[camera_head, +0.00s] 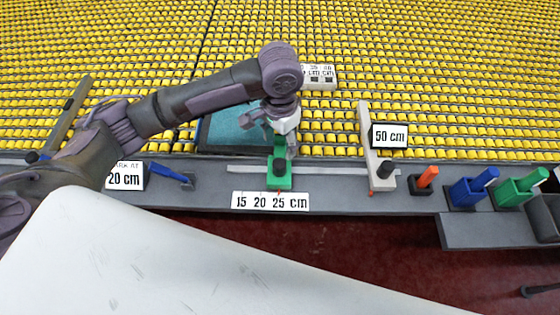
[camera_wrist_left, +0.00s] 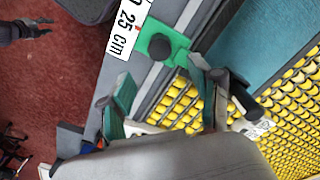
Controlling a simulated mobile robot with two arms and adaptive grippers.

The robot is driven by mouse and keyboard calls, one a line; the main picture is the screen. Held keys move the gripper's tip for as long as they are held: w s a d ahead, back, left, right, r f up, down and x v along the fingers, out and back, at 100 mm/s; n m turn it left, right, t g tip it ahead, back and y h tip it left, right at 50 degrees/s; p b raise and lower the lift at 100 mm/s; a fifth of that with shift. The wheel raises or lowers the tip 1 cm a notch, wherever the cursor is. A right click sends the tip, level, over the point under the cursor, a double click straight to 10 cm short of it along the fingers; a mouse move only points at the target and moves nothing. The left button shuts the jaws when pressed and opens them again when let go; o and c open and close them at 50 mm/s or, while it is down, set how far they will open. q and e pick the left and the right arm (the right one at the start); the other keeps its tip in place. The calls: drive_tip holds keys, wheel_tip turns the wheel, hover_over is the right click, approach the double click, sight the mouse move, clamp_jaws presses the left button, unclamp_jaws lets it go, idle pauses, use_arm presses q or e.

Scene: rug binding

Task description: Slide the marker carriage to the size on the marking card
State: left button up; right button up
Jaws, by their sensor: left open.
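The marker carriage (camera_head: 279,182) is a green block with a black knob, sitting on a pale rail by the 25 end of the scale label (camera_head: 270,201), which reads 15 20 25 cm. The marking card (camera_head: 125,177) at the left shows 20 cm. My left gripper (camera_head: 272,135) is open and empty, just above and behind the carriage. In the left wrist view the carriage (camera_wrist_left: 158,46) lies just ahead of the spread fingers (camera_wrist_left: 160,72), and I see no grip on it.
A 50 cm sign (camera_head: 389,136) stands by a pale upright slide (camera_head: 378,160) with a black knob. Orange, blue and green items stand right of it. A blue-handled tool (camera_head: 172,175) lies left of the rail. A teal panel (camera_head: 232,128) lies behind.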

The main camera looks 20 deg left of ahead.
sight(279, 162)
use_arm(q)
wheel_tip(279, 162, down, 10)
drive_tip(key=shift+r+p, duration=0.1)
drive_tip(key=shift+p, duration=0.25)
clamp_jaws()
